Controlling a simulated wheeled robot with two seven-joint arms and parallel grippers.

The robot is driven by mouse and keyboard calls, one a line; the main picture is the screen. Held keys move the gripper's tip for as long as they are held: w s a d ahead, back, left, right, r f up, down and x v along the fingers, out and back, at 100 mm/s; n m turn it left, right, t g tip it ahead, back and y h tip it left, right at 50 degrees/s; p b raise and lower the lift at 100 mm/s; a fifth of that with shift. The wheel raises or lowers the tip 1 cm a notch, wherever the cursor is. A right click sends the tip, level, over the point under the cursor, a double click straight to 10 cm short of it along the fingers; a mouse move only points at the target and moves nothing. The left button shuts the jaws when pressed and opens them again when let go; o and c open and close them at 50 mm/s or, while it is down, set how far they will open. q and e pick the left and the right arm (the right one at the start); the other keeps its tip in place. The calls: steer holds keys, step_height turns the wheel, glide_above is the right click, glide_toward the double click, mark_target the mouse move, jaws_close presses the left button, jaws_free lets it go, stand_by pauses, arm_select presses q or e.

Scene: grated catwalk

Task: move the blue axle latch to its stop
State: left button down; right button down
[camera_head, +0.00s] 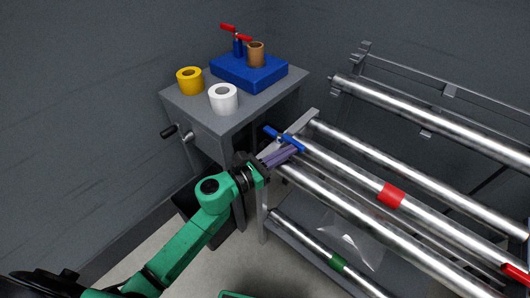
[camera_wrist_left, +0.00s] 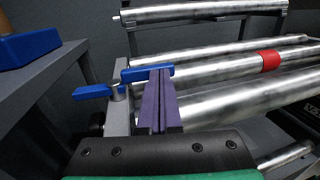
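The blue axle latch (camera_head: 272,131) is a flat blue bar at the left end of the rollers, by a grey end bracket. It also shows in the left wrist view (camera_wrist_left: 92,91), with a pivot pin near its middle and its far part (camera_wrist_left: 134,74) behind my fingertips. My left gripper (camera_head: 292,150) has its purple fingers together, with only a thin line between them in the left wrist view (camera_wrist_left: 159,78). The fingertips are at the latch's roller-side part and seem to touch it; the exact contact is hidden. My right gripper is not in view.
A grey cabinet (camera_head: 204,118) stands left of the rollers, bearing a yellow roll (camera_head: 189,87), a white roll (camera_head: 223,105) and a blue block fixture (camera_head: 225,72). Steel rollers (camera_head: 345,178) run right. A red latch (camera_head: 515,272) is at the far right end.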

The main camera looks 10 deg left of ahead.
arm_select(q)
steer(key=shift+w+d, duration=0.1)
steer(key=shift+d, duration=0.2)
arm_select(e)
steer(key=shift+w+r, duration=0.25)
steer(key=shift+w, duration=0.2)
arm_select(q)
steer(key=shift+r, duration=0.1)
